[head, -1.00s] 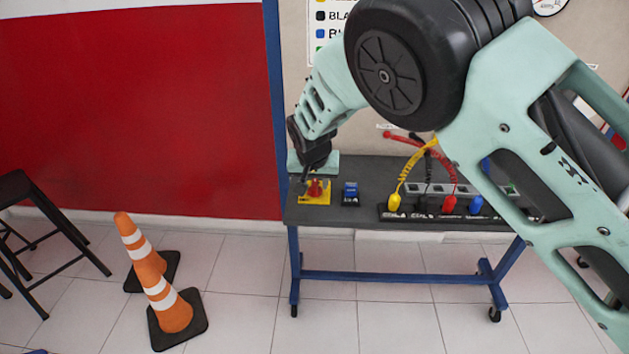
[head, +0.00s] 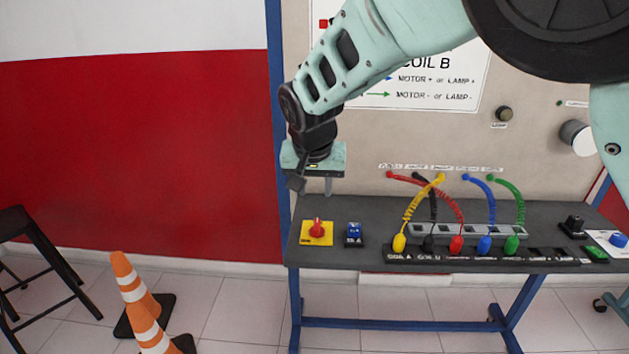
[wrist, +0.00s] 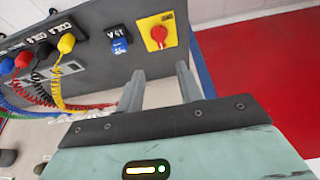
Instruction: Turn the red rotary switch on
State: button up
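The red rotary switch (head: 317,227) sits on a yellow square plate (head: 305,240) at the left end of the dark bench top. In the wrist view the red knob (wrist: 158,34) also shows on its yellow plate, beyond the fingertips, with its handle at a slant. My gripper (head: 328,194) is above and behind the switch in the head view, apart from it. In the wrist view its two fingers (wrist: 158,82) stand apart with nothing between them.
A blue switch block (head: 354,235) sits right of the red switch. Colored plugs with coiled cables, such as the yellow plug (head: 399,243), line the bench (head: 370,211) farther right. An upright panel (head: 440,140) stands behind. Traffic cones (head: 140,305) and a black stool (head: 25,240) are at left.

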jog(key=shift+v, duration=1.45)
jog(key=s+d+f+n+g, duration=0.1)
jog(key=s+d, duration=0.4)
jog(key=s, duration=0.5)
jog(key=s+d+f+n+g, duration=0.1)
jog(key=s+d+n, duration=0.3)
jog(key=s, duration=0.7)
jog(key=s+d+f+n+g, duration=0.2)
jog(key=s+d, duration=0.5)
jog(key=s, duration=0.4)
jog(key=shift+n+g+y, duration=0.3)
jog(key=shift+n+y, duration=0.1)
jog(key=shift+n, duration=0.3)
